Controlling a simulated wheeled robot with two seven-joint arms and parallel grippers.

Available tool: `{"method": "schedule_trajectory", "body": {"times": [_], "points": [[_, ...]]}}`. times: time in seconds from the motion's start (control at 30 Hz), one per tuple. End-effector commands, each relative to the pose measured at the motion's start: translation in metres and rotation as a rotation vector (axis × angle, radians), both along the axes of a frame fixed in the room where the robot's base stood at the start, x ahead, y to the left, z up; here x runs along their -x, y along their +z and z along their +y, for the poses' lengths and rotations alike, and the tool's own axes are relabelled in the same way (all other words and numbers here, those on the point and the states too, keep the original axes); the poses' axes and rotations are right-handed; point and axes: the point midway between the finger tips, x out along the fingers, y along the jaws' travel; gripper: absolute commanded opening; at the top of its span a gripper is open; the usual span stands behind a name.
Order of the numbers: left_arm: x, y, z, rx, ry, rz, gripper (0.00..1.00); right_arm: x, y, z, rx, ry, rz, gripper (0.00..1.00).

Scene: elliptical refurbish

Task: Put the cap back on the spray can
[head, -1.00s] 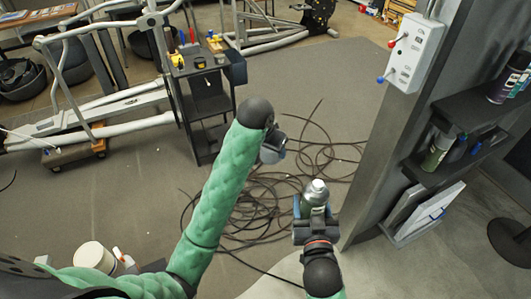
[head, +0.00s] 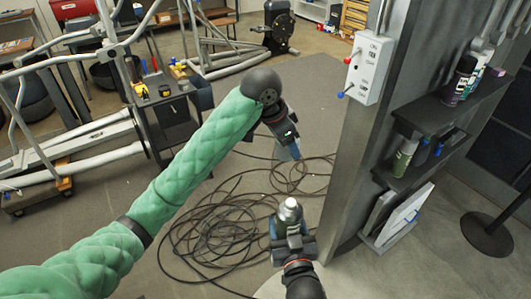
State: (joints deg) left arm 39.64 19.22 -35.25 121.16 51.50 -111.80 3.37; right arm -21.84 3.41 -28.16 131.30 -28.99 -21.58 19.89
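The spray can (head: 290,212) stands upright with its bare silver top showing. My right gripper (head: 291,232) comes from the bottom of the picture and is shut around the can's body, a blue finger on each side. My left gripper (head: 288,150) hangs at the end of the green arm, beyond the can in the picture and apart from it, fingers pointing down. A pale blue-grey patch shows at its fingertips. I cannot tell whether this is the cap or a finger, nor how wide the fingers are. I cannot make out the cap elsewhere.
Black cables (head: 215,235) lie coiled on the floor behind the grippers. A dark pillar with a white switch box (head: 371,69) stands to the right. Dark wall shelves (head: 440,113) hold several cans. A tool cart (head: 172,110) stands at the left.

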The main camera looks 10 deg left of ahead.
Motion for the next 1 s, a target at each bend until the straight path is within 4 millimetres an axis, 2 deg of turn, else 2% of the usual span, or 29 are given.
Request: {"method": "schedule_trajectory", "body": {"times": [0.03,0.2,0.4,0.77,1.0], "points": [[0.005,0.012,-0.014,0.001,-0.084,-0.004,0.39,0.0,0.001,0.0,0.0,0.0,-0.001,0.23],[0.031,0.035,-0.048,0.002,-0.384,-0.003,0.39,0.0,0.001,0.0,0.0,0.0,-0.001,0.23],[0.063,0.044,-0.066,0.001,-0.663,-0.001,0.39,0.0,0.001,0.0,0.0,0.0,-0.001,0.23],[0.105,0.045,-0.064,-0.003,-0.986,-0.001,0.39,0.0,0.001,0.0,0.0,0.0,-0.001,0.23],[0.135,0.042,-0.046,-0.004,-1.192,-0.001,0.39,0.0,0.001,0.0,0.0,0.0,-0.001,0.23]]}}
